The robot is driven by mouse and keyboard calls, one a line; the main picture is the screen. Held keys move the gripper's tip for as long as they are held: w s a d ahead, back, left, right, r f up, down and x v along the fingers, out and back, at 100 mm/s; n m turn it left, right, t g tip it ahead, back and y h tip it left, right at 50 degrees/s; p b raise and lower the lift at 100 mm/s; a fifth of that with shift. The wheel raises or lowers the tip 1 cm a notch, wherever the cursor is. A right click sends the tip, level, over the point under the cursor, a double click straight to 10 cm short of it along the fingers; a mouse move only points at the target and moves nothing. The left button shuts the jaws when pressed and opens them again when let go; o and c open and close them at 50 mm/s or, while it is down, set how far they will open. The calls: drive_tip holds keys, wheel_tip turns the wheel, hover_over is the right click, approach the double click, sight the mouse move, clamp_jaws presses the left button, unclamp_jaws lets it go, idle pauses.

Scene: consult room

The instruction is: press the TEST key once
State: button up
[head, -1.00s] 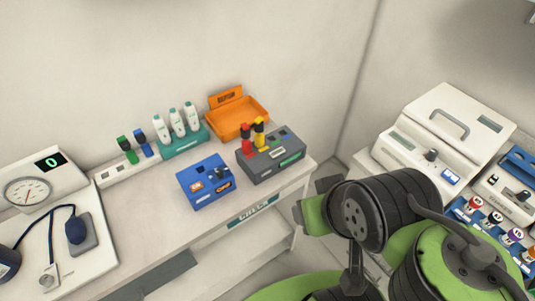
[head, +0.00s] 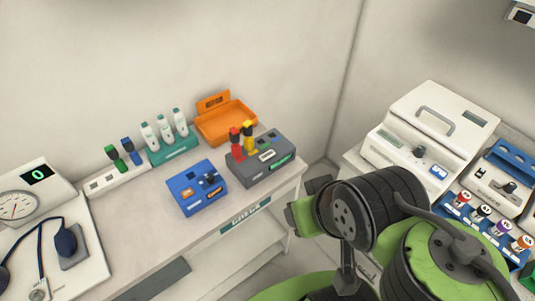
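No key label reading TEST can be made out at this size. A blue box (head: 197,188) with a dark knob and an orange label sits at the front of the white CHECK table. A dark grey box (head: 261,160) with a small screen and a green strip stands beside it on the right, with a red and a yellow probe upright in it. My gripper (head: 304,203) is at the end of my folded arm, right of the table and apart from both boxes. Its fingers are not clear enough to show open or shut.
An orange tray (head: 226,123), a teal rack (head: 173,149) of white bottles and a white holder (head: 117,178) stand along the wall. A blood pressure set (head: 80,262) is at left. The table front is clear.

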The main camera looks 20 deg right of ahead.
clamp_jaws()
idle(1.5)
